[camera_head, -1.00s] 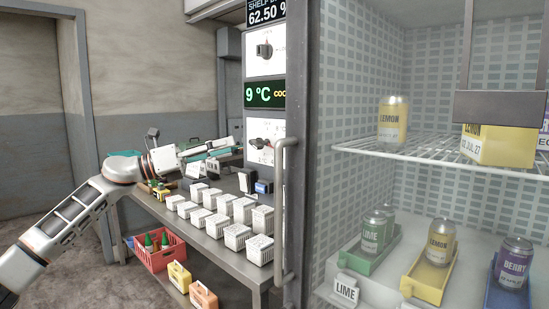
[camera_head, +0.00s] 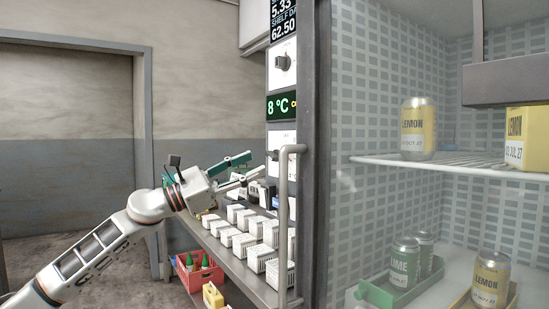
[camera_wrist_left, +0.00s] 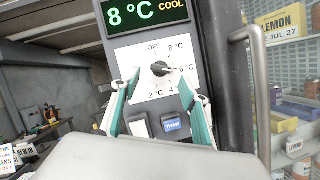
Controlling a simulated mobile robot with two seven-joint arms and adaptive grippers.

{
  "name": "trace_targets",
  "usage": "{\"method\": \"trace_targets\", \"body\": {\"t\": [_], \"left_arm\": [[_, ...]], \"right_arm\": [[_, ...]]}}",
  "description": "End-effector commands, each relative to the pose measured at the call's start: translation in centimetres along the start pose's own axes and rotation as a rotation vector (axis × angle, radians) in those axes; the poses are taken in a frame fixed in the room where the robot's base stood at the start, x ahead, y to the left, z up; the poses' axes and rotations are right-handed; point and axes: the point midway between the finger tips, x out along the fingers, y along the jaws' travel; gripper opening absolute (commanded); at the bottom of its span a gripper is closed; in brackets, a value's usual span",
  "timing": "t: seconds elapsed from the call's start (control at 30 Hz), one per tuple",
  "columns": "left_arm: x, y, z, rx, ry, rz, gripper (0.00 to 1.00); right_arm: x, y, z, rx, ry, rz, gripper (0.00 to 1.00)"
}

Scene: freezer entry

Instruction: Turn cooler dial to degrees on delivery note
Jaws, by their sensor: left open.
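In the head view the gripper (camera_head: 248,168) reaches toward the cooler's front. I cannot identify a delivery note. My right gripper is not in view.
A vertical door handle (camera_head: 284,215) stands close right of the gripper. Another knob (camera_head: 283,62) sits above the display.

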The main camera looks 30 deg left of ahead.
Motion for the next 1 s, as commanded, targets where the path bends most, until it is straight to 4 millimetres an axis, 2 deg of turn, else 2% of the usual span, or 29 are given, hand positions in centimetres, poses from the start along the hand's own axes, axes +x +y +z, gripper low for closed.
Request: {"method": "trace_targets", "body": {"t": [0.03, 0.2, 0.53, 0.7, 0.97, 1.0], "left_arm": [[0.5, 0.2, 0.6, 0.001, -0.007, 0.001, 0.44], [2.5, 0.2, 0.8, 0.000, -0.009, 0.000, 0.44], [6.1, 0.1, 0.4, -0.002, -0.004, 0.000, 0.44], [6.8, -0.1, 0.1, -0.001, 0.000, -0.002, 0.44], [6.9, -0.1, 0.0, -0.002, 0.001, -0.002, 0.44], [6.9, -0.1, 0.0, -0.002, 0.001, -0.002, 0.37]], "right_arm": [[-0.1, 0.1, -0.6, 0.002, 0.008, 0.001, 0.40], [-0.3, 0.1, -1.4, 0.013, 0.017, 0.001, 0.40], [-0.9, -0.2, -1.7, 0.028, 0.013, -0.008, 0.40], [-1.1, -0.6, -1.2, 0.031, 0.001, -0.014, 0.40], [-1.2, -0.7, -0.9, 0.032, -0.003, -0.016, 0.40], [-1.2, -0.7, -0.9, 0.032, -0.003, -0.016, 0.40]]}}
